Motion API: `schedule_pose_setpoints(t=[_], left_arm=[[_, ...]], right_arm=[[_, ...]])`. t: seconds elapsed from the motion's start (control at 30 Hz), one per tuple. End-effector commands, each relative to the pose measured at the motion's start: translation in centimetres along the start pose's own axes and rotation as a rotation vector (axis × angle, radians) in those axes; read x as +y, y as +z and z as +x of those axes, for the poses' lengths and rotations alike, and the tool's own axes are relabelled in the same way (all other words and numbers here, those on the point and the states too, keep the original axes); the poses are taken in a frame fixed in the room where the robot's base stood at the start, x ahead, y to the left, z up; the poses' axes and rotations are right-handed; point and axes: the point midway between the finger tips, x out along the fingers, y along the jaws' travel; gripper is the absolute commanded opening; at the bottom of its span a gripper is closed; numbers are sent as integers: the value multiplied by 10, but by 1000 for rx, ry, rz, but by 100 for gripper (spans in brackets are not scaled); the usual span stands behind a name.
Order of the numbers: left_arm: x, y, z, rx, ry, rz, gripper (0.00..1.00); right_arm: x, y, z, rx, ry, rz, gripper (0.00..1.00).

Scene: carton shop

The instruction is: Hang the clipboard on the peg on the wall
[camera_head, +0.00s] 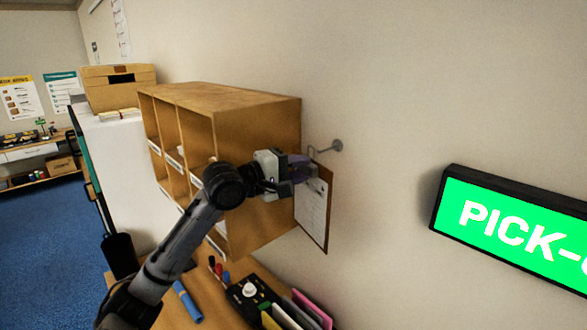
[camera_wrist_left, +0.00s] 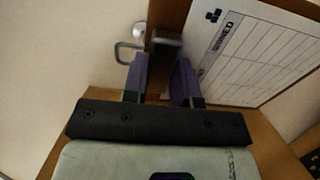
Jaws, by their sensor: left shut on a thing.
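The clipboard (camera_head: 313,212) has a brown board with a white printed sheet, and it hangs down roughly upright close to the wall. My left gripper (camera_head: 308,168) is shut on its top end. In the left wrist view the two purple fingers (camera_wrist_left: 160,82) sit either side of the clipboard's dark clip (camera_wrist_left: 165,46), and the sheet (camera_wrist_left: 262,50) fans out to the right. The peg (camera_head: 336,146) is a metal hook on a round wall mount, just beyond the gripper. It also shows left of the clip in the left wrist view (camera_wrist_left: 124,50). I cannot tell whether they touch.
A wooden cubby shelf (camera_head: 262,120) stands against the wall close left of the clipboard. A green lit sign (camera_head: 510,225) is on the wall at right. Below are a desk with pens, a black device (camera_head: 250,295) and upright folders (camera_head: 310,310). The wall between peg and sign is clear.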

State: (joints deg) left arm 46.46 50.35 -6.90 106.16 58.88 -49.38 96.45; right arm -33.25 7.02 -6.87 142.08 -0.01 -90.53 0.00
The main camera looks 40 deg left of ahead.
Motion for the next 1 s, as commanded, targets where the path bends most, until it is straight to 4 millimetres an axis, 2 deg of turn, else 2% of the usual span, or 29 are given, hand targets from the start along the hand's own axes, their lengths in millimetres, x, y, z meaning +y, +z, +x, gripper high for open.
schedule_pose_setpoints(t=[0.6,1.0], left_arm=[[-2,-8,34,-1,1,0,0],[-9,-12,46,0,1,-1,0]], right_arm=[[-2,-2,-6,1,-5,6,43],[1,-5,-17,-1,2,-3,43]])
